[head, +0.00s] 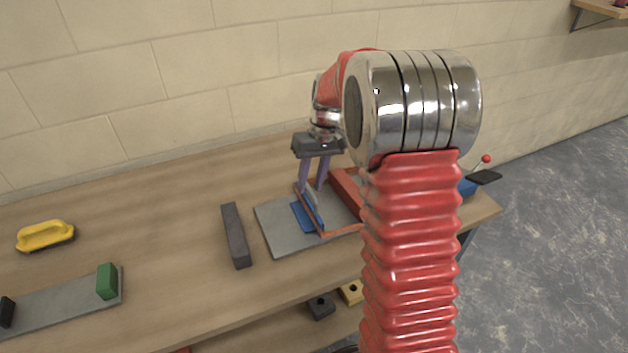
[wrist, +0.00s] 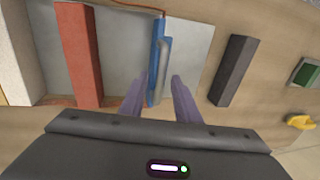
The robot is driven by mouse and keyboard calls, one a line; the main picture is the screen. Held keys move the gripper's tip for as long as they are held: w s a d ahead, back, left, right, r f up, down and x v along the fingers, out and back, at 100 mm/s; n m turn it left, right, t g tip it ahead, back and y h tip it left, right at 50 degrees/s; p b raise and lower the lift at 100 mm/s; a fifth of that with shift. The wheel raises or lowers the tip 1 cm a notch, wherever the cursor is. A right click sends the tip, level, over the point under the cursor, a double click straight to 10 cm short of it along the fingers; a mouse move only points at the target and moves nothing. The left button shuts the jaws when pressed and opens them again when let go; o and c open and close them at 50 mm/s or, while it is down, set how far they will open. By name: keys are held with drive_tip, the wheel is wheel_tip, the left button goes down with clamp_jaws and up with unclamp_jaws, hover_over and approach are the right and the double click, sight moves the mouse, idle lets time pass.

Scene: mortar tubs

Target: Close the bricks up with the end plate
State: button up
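The end plate is a blue plate with a grey handle. It stands on a grey board in the head view (head: 301,217) and runs up the middle of the wrist view (wrist: 154,50). My gripper (head: 312,186) is over the plate, its two purple fingers apart. In the wrist view my gripper (wrist: 158,84) has one finger on each side of the handle, with gaps showing. A red brick (wrist: 80,55) lies left of the plate, with a clear gap between. The same red brick (head: 346,186) is partly hidden by my arm in the head view.
A dark grey bar (head: 236,235) lies left of the grey board (head: 278,238). A pale block (wrist: 14,50) is at the wrist view's left edge. The bench between is clear.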

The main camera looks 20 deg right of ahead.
clamp_jaws()
idle(0.3)
idle(0.4)
